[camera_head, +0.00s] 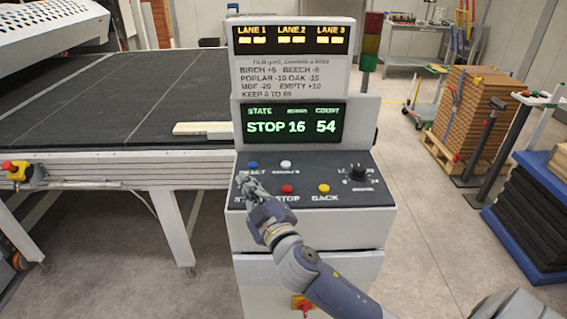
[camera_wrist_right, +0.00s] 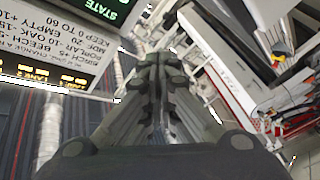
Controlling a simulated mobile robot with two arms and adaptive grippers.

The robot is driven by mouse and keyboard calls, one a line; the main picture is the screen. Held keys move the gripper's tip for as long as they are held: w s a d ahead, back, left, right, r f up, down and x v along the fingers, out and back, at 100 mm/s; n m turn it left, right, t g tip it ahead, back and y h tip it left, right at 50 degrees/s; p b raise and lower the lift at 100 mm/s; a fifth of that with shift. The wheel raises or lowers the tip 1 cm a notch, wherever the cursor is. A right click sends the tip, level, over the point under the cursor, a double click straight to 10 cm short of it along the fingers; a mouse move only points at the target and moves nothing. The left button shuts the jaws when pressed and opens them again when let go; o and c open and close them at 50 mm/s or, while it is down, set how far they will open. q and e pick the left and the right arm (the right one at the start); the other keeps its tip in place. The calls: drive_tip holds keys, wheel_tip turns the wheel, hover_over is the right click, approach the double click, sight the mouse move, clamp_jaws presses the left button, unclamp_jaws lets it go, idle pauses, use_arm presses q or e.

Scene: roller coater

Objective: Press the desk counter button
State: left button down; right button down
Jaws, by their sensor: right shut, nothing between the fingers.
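The control desk (camera_head: 340,205) has a dark sloped top with several buttons. A blue button (camera_head: 252,165) sits at the back left, with a label that seems to read RESET. A white button (camera_head: 286,164) sits to its right; its label is too blurred to read. A red button (camera_head: 287,189) and a yellow button (camera_head: 323,188) are in the front row. The display (camera_head: 290,123) reads STOP, 16 and COUNT 54. My right gripper (camera_head: 247,184) is shut and empty over the left of the desk, just in front of the blue button. It hides the front-left spot. Its closed fingers (camera_wrist_right: 160,62) fill the middle of the wrist view. Contact cannot be told.
A black knob (camera_head: 358,173) is at the desk's right. A sign (camera_head: 290,78) and lane display stand above. A dark conveyor bed (camera_head: 110,105) with a pale board (camera_head: 203,128) lies left. Stacked boards (camera_head: 465,112) stand right.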

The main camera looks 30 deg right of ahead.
drive_tip(key=w+a+r+n+t+y, duration=0.1)
drive_tip(key=w+a+r+n+y, duration=0.45)
drive_tip(key=r+n+y, duration=0.45)
drive_tip(key=n+g+h, duration=0.8)
drive_tip(key=n+g, duration=0.2)
drive_tip(key=g, duration=0.1)
hover_over(289, 162)
wheel_tip(289, 162, down, 4)
drive_tip(key=shift+s, duration=0.1)
drive_tip(key=shift+a+f, duration=0.1)
drive_tip(key=shift+f, duration=0.1)
wheel_tip(289, 162, down, 8)
drive_tip(key=b, duration=0.6)
drive_tip(key=shift+f, duration=0.25)
